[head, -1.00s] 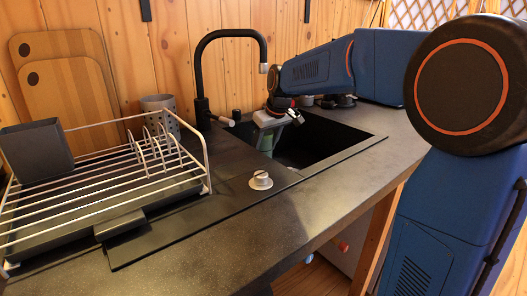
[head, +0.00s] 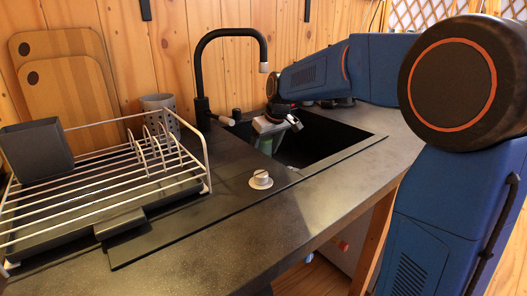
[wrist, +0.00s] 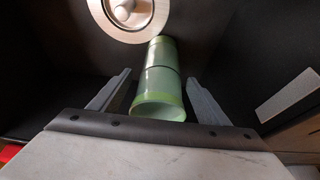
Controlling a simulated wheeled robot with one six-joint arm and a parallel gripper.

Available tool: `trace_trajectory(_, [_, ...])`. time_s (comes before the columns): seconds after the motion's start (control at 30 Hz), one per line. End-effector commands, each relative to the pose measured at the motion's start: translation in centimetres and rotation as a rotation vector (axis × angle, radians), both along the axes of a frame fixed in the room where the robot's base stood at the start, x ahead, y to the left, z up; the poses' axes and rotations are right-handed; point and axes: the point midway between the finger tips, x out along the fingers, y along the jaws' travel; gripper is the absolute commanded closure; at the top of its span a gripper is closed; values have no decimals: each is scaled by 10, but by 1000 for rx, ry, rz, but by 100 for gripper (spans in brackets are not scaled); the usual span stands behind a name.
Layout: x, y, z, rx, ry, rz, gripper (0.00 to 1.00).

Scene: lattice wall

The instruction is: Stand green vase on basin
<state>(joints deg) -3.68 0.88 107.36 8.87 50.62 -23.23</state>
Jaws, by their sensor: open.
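The green vase (wrist: 161,80) stands inside the dark basin (head: 335,142), its open rim toward my gripper in the wrist view. It also shows as a small green patch in the head view (head: 265,146), mostly hidden behind the basin's edge and my gripper. My gripper (head: 275,135) reaches down into the basin. In the wrist view its two fingers (wrist: 155,95) are open, one on each side of the vase, with gaps to it. I cannot tell whether the fingertips are level with the vase's body.
A round metal drain (wrist: 130,12) lies just beyond the vase. A black tap (head: 203,75) stands behind the basin's left side. A wire dish rack (head: 110,175) holding a dark container (head: 36,150) is at left.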

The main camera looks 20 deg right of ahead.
Motion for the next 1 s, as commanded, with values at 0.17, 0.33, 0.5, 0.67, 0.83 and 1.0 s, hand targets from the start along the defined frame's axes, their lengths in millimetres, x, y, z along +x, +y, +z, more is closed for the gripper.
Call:
trace_trajectory(0.17, [-5,-2,17,1,-4,0,30])
trace_trajectory(0.33, [-16,-7,47,0,-5,-1,30])
trace_trajectory(0.5, [-28,-11,77,1,-4,0,30])
trace_trajectory(0.67, [-37,-15,98,0,-2,0,30])
trace_trajectory(0.83, [-42,-17,110,0,-1,0,30])
trace_trajectory(1.0, [-43,-17,113,0,0,0,30])
